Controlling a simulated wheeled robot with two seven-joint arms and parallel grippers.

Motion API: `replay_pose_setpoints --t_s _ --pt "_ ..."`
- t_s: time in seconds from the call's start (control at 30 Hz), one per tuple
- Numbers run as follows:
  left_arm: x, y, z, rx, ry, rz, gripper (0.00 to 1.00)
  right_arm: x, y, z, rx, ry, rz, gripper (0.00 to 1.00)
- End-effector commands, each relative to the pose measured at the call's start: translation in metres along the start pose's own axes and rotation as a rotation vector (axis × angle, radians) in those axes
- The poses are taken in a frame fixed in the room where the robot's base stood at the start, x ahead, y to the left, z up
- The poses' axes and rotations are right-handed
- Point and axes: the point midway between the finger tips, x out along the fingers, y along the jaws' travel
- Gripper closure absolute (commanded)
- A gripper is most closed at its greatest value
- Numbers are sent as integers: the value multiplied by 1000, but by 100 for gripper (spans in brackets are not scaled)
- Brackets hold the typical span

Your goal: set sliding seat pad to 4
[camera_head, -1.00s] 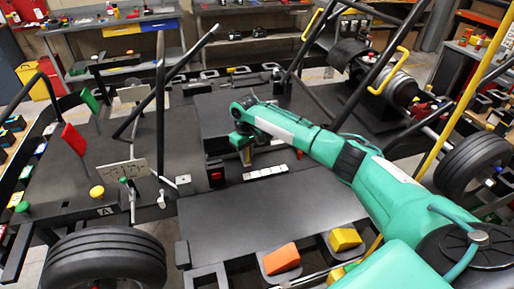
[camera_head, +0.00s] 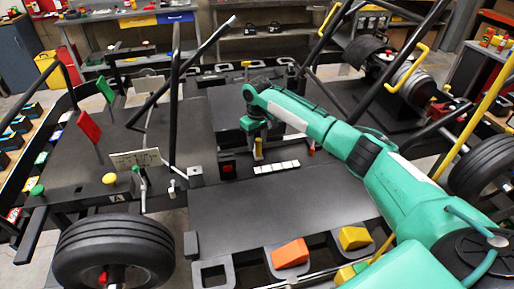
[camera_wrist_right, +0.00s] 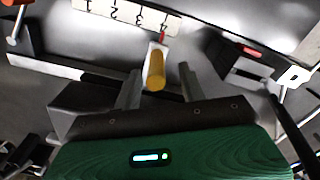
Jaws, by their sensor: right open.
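A yellow knob (camera_head: 258,149) stands beside the left end of a white scale strip (camera_head: 277,168) on the dark floor of the kart. The right wrist view shows the knob (camera_wrist_right: 155,70) on a pale base, with a red pointer (camera_wrist_right: 163,37) by the strip's numeral that looks like 4. My right gripper (camera_head: 256,134) is above the knob. In the right wrist view its fingers (camera_wrist_right: 160,82) are apart, one on each side of the knob, with gaps. I cannot tell which dark panel is the seat pad. My left gripper is not in view.
A red button box (camera_head: 228,169) stands left of the strip. A broad dark panel (camera_head: 280,208) lies in front, with orange (camera_head: 290,253) and yellow (camera_head: 354,238) blocks at its front edge. Black frame bars rise at left and right.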

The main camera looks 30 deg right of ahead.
Motion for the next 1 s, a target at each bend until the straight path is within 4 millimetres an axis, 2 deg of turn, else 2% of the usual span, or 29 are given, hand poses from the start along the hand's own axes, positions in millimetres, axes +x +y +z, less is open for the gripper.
replay_pose_setpoints --t_s 0.2,0.43,0.63,1.0 --pt "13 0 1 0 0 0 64 -51 -2 -2 -2 5 0 58" --pt "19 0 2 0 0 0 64 -90 -2 -2 -2 5 0 58" --pt "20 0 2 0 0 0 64 -102 -3 -2 -3 2 0 58" --pt "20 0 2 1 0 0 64 -102 -3 -2 -2 2 0 58"
